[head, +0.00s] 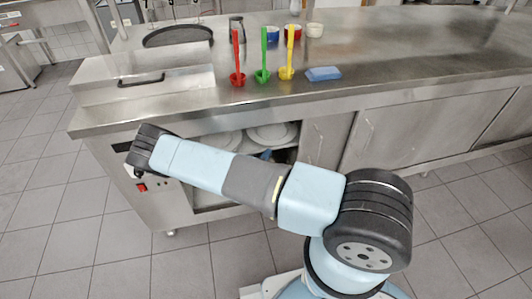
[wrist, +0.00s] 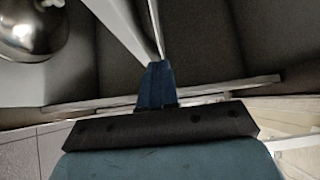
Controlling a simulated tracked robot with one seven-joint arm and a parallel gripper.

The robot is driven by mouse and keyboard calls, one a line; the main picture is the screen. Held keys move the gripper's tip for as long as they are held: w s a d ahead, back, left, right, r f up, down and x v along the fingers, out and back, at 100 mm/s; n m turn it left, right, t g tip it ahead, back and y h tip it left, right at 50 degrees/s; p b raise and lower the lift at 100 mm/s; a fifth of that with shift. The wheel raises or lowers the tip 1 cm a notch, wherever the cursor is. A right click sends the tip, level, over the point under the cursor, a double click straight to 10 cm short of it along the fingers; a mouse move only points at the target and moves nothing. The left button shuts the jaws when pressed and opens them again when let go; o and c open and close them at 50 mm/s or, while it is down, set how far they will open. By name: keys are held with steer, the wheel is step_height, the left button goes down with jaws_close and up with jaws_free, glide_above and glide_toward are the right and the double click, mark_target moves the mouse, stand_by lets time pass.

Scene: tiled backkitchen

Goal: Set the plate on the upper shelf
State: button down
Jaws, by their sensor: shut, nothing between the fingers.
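Two white plates show in the open cabinet bay under the counter in the head view: one (head: 272,133) at the right and one (head: 228,141) at the left, partly hidden by my arm. They rest side by side on the upper shelf inside. My gripper (wrist: 158,66) has its blue fingers shut and empty in the wrist view. In the head view it is mostly hidden behind my arm, at the bay's opening. Pale narrow strips (wrist: 120,32) run down close to the fingertips in the wrist view; I cannot tell whether they are a plate or shelf edges.
A shiny rounded metal vessel (wrist: 30,28) is at the wrist view's upper left. Closed cabinet doors (head: 378,132) are right of the bay. Tiled floor lies open in front.

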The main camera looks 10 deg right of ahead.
steer(key=v, duration=1.1)
steer(key=shift+s+d, duration=0.2)
steer(key=shift+d, duration=0.05)
